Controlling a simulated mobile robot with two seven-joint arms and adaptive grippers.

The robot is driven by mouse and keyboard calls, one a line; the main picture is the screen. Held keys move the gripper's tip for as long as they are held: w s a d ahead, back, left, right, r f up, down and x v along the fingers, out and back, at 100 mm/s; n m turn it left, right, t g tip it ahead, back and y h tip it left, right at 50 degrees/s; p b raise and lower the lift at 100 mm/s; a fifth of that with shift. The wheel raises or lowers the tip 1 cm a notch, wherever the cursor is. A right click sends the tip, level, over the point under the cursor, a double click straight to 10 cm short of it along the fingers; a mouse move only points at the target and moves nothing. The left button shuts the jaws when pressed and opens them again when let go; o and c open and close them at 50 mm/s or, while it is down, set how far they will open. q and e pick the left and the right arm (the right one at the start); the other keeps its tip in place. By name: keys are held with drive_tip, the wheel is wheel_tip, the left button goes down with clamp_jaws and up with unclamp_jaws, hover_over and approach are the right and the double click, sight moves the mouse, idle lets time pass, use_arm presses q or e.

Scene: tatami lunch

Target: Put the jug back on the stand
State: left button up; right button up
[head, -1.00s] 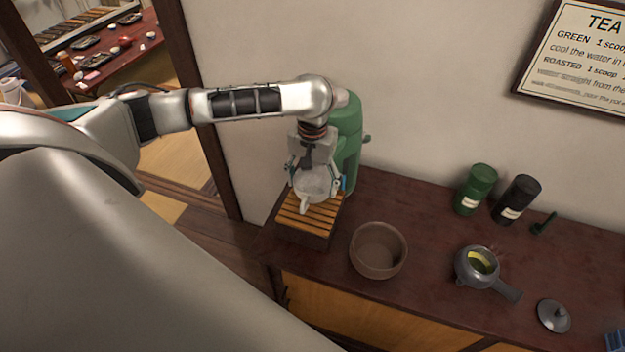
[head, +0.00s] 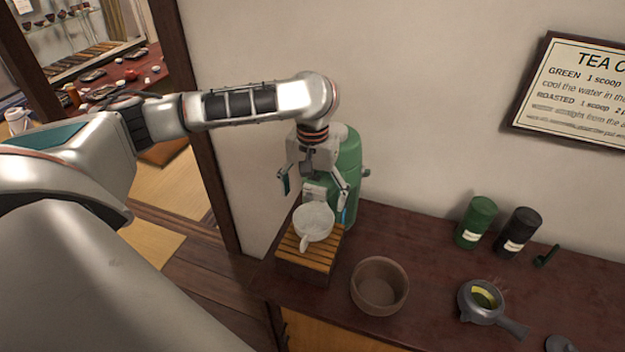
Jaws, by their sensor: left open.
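The jug (head: 315,222) is pale and translucent, with its handle toward the front. It appears upright on the slatted wooden stand (head: 297,262) on the counter. My left gripper (head: 312,200) is open, its fingers spread above and behind the jug, and it appears clear of it. Part of the stand's top is hidden under the jug. My right gripper is not in view.
A green dispenser (head: 348,165) stands close behind the stand. A brown bowl (head: 379,287) is to the right, then a dark teapot (head: 481,300). Green (head: 476,222) and black (head: 517,232) canisters stand near the wall. Counter (head: 430,265) between them is clear.

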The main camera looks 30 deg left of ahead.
use_arm(q)
drive_tip(key=shift+r, duration=2.65)
